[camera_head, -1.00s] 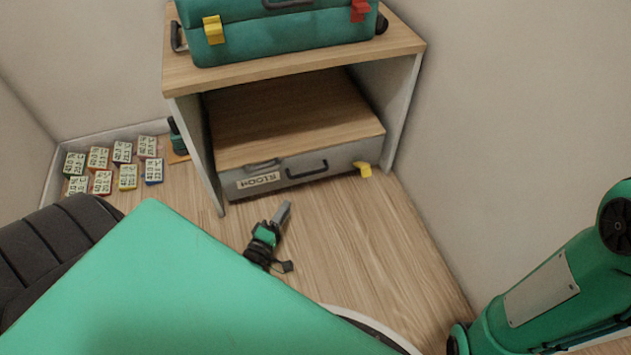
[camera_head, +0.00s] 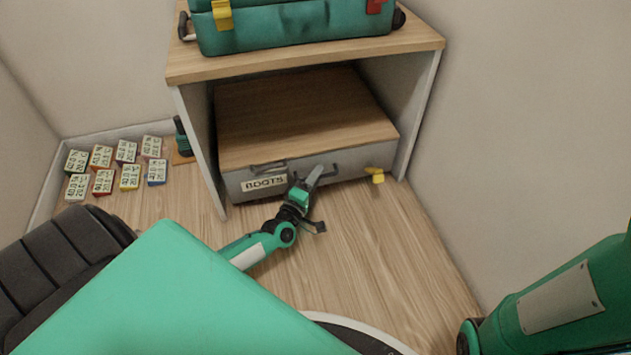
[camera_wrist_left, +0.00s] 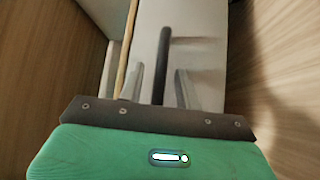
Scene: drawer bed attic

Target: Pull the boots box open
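The boots box (camera_head: 305,115) has a wooden top and a grey front with a label reading BOOTS (camera_head: 264,184). It sits in the lower bay of the shelf unit. Its dark bar handle (camera_wrist_left: 164,60) is on the front; in the head view my left gripper partly hides it. My left gripper (camera_head: 314,176) is at the box front, right of the label. In the left wrist view its fingers (camera_wrist_left: 158,78) are apart, one on each side of the handle, with gaps visible. My right gripper is not in view.
A green case (camera_head: 295,27) stands on the shelf unit (camera_head: 300,58). A yellow piece (camera_head: 376,175) is at the box's right front. Several small labelled blocks (camera_head: 129,177) lie on the floor at left. Floor (camera_head: 370,240) before the box is clear at right; a wall closes the right side.

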